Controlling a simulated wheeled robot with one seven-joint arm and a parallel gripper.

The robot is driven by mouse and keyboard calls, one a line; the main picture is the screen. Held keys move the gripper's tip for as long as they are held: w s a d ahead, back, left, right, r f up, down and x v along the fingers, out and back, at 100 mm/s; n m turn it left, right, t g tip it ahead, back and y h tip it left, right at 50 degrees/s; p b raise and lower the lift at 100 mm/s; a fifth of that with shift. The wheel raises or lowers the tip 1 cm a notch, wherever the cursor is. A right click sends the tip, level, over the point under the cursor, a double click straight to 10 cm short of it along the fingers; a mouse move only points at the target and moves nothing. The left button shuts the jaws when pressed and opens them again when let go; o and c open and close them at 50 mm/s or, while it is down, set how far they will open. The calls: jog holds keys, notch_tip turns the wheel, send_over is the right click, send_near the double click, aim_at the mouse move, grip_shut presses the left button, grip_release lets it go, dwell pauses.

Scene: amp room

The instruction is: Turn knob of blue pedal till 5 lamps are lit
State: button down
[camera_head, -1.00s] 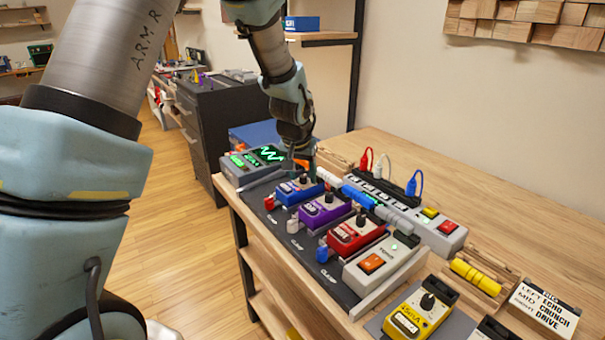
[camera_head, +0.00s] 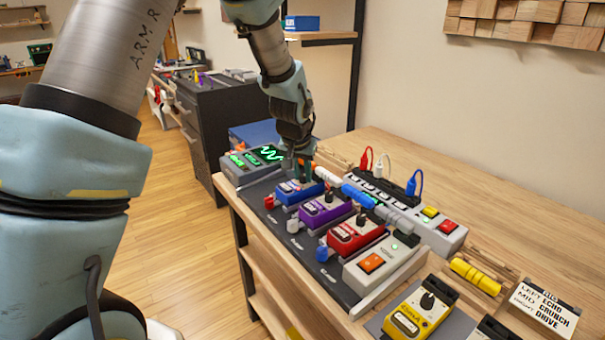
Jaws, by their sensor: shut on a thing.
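The blue pedal (camera_head: 290,193) sits at the far left end of the row on the dark pedalboard. My gripper (camera_head: 303,177) reaches down from above and is shut on its knob, which is mostly hidden by the fingers. Beside it stand a purple pedal (camera_head: 318,216) and a red pedal (camera_head: 349,240), each with a black knob on top. The lamps on the blue pedal are too small or hidden to count from here.
A grey box with an orange switch (camera_head: 371,263) ends the row. Behind runs a grey strip (camera_head: 440,240) with coloured cables and buttons. A yellow pedal (camera_head: 415,312) stands at the front right. A device with a green wave screen (camera_head: 268,153) is at the back left. The table's back right is clear.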

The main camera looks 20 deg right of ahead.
jog(key=shift+a+r+m, duration=0.1)
jog(key=shift+m, duration=0.2)
jog(key=shift+w+r+m+g+h+p, duration=0.15)
jog(key=shift+m+g+h+p, duration=0.3)
jog(key=shift+m+p, duration=0.8)
jog(key=shift+m+g+p, duration=0.45)
jog(key=shift+m+p, duration=0.6)
jog(key=shift+m, duration=0.1)
jog(key=shift+f+h, duration=0.2)
jog(key=shift+h, duration=0.05)
jog(key=c, duration=0.7)
grip_release()
jog(key=b+v, duration=0.1)
jog(key=v, duration=0.9)
jog(key=shift+r, duration=0.35)
jog(key=shift+w+a, duration=0.1)
jog(key=shift+a, duration=0.05)
